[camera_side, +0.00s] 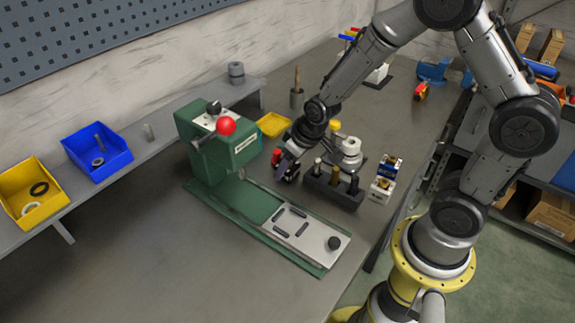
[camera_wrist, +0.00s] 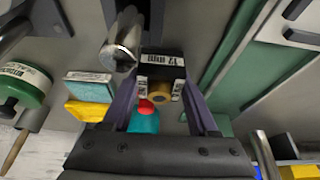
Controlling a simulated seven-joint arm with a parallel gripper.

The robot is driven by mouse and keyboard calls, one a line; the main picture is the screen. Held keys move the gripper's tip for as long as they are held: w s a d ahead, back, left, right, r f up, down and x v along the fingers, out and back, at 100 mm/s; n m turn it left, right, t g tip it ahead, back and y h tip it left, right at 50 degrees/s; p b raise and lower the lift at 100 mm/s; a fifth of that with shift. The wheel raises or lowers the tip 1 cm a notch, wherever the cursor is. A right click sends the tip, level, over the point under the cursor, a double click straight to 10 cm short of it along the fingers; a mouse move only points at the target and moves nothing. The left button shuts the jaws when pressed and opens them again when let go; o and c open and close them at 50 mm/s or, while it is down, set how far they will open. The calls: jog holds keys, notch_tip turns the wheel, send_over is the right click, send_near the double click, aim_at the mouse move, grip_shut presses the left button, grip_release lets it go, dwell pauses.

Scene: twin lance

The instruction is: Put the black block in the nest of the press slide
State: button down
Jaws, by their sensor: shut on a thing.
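My gripper (camera_wrist: 160,92) is shut on a black block (camera_wrist: 165,66) with a white printed label, held between the fingertips in the wrist view. In the side view my gripper (camera_side: 287,168) is low, between the press and the black peg holder, and the block is hard to make out there. The green press (camera_side: 215,145) has a red ball knob. Its grey slide plate (camera_side: 296,228) has several dark slots and a black knob at the near end. The slide (camera_wrist: 290,65) shows at right in the wrist view, apart from the block. I cannot clearly make out the nest.
A black holder (camera_side: 333,190) with several upright pegs stands right beside my gripper. Small labelled boxes (camera_side: 382,188) are to its right. A yellow bin (camera_side: 33,193) and a blue bin (camera_side: 97,152) sit on the left shelf. Bench left of the slide is clear.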

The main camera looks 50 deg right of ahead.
jog(key=shift+f, duration=0.1)
jog(key=shift+c, duration=0.8)
grip_release()
jog(key=s+f+v, duration=0.1)
jog(key=s+v, duration=0.2)
jog(key=v, duration=1.7)
jog(key=shift+a+t, duration=0.3)
jog(key=shift+a, duration=0.05)
jog(key=shift+o, duration=0.4)
jog(key=s+r, duration=0.3)
jog(key=s, duration=0.8)
jog(key=shift+a, duration=0.15)
